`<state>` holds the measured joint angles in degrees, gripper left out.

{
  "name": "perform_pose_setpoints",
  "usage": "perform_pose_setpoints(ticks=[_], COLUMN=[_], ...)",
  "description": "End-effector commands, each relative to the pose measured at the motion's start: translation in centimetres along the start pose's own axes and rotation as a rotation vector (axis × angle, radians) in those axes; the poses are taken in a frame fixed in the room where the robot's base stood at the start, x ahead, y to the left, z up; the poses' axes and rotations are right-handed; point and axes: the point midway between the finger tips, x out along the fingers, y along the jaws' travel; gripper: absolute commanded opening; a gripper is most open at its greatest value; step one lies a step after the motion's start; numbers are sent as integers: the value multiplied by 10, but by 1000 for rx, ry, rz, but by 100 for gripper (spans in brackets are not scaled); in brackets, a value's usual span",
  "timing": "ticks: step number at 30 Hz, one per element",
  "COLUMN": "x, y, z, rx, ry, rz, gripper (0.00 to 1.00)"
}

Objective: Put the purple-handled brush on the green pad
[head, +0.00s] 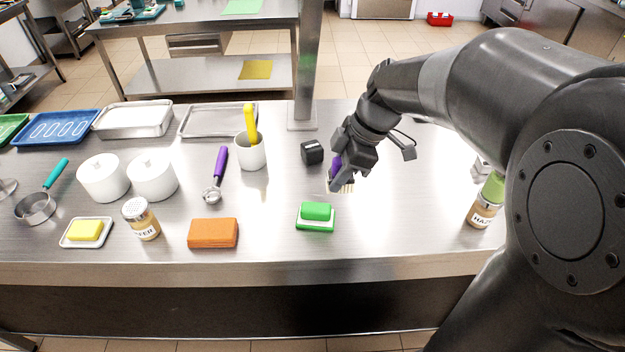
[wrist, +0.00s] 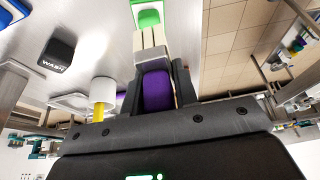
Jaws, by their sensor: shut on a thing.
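My gripper (head: 341,172) is shut on the purple-handled brush (head: 336,166), above the steel counter. The brush's purple handle (wrist: 157,92) sits between my fingers in the wrist view, and its pale bristles (head: 343,188) stick out below them in the head view. A small green block (head: 316,211) lies on a white layer with a green base, just in front and to the left of the brush. The green piece also shows beyond the bristles in the wrist view (wrist: 148,18). I cannot tell whether this is the green pad; a flat green sheet (head: 242,6) lies on the back table.
A black block (head: 312,152) stands left of my gripper. An orange block (head: 213,233), a purple-handled scoop (head: 217,175), a white cup (head: 251,154) and shakers (head: 141,218) stand further left. A labelled jar (head: 481,212) is at right. Counter between is clear.

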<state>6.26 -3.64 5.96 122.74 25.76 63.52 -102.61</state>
Motion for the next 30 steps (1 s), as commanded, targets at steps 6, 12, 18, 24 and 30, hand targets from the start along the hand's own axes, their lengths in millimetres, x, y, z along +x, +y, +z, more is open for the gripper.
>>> perform_pose_setpoints(ticks=[6,12,18,24,30], x=[38,52,78,84,85], y=[10,13,13,14,14], z=[-26,-32,-20,-18,-17], rx=[0,3,5,2,3], ry=[0,0,0,0,0], rz=[-3,-2,-2,1,0], gripper=[4,4,4,4,4])
